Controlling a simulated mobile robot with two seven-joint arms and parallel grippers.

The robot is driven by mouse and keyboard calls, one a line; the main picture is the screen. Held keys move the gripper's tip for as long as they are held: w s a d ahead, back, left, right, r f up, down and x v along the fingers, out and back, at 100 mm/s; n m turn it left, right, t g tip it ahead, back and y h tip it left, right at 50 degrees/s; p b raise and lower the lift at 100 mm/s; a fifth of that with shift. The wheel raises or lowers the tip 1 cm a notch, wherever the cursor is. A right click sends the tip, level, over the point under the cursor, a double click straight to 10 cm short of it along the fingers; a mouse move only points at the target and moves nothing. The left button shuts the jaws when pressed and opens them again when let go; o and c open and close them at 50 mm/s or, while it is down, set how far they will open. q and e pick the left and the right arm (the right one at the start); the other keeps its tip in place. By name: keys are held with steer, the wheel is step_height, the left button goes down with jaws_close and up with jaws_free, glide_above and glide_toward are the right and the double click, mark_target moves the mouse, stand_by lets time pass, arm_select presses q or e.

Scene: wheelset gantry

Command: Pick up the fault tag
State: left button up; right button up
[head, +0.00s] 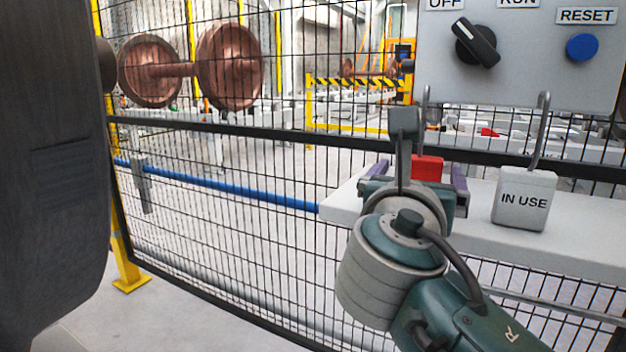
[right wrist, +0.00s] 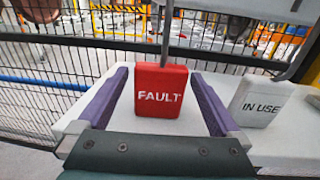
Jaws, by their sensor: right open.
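The red fault tag (right wrist: 160,108) shows between my right gripper's purple fingers in the right wrist view, upright and facing me, with a thin grey rod rising from its top. My right gripper (right wrist: 160,76) is open, with a gap on each side of the tag. In the head view the tag (head: 428,169) is partly hidden behind my right gripper (head: 419,176) and wrist. My left gripper is not in view.
A white IN USE tag (head: 524,200) with a grey hook stands right of the fault tag, near a pale shelf (head: 590,225). A grey control panel (head: 530,75) is above, with a dark knob (head: 476,43) and blue reset button (head: 582,47). Black mesh fence (head: 250,190) is behind.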

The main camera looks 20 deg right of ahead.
steer(key=c, duration=1.3)
